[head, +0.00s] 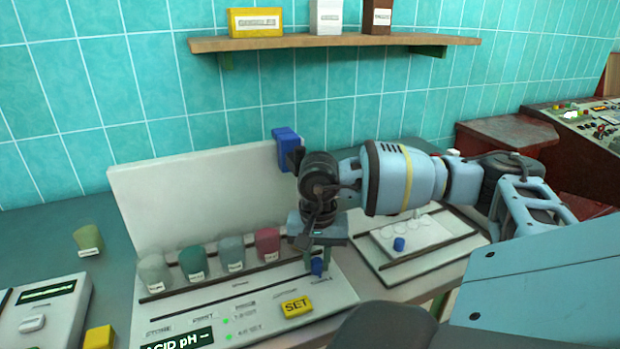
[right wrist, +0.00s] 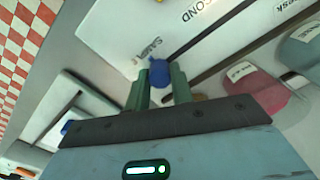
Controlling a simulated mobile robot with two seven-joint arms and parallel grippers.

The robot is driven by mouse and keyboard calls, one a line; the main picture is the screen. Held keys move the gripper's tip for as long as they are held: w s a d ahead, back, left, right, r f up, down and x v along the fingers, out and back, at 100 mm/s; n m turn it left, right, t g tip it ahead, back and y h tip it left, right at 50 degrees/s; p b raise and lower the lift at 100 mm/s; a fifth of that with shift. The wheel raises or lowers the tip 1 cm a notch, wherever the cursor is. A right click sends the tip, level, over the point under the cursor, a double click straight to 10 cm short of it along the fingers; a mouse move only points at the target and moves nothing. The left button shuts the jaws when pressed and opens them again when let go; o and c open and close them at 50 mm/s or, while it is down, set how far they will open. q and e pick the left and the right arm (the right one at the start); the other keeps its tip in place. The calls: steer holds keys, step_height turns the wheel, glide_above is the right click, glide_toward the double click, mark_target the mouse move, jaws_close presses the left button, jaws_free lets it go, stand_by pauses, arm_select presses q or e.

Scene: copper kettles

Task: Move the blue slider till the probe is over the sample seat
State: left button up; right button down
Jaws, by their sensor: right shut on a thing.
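The blue slider (head: 317,268) is a small blue knob at the right end of the front slot on the white instrument panel (head: 215,318). My right gripper (head: 317,260) points down there, its green fingers on either side of the knob. The right wrist view shows the knob (right wrist: 159,72) at the fingertips, beside the printed word "SAMPLE". A blue block (head: 286,147) sits at the top right of the upright white board; I cannot tell whether it carries the probe. The probe tip and the sample seat cannot be made out, and my arm covers that area. My left gripper is out of view.
Grey, green and red cups (head: 192,262) stand in a row behind the slot, left of my gripper. A white tray (head: 445,262) with a small blue piece (head: 399,243) lies right. A yellow SET button (head: 296,305) is in front. A shelf (head: 335,40) hangs above.

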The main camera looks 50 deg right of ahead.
steer(key=shift+s+d, duration=0.1)
steer(key=shift+d, duration=0.05)
steer(key=c, duration=1.2)
jaws_free()
steer(key=shift+s+d, duration=0.1)
steer(key=shift+r, duration=0.1)
steer(key=shift+r, duration=0.35)
step_height(320, 180, up, 7)
steer(key=shift+f, duration=0.1)
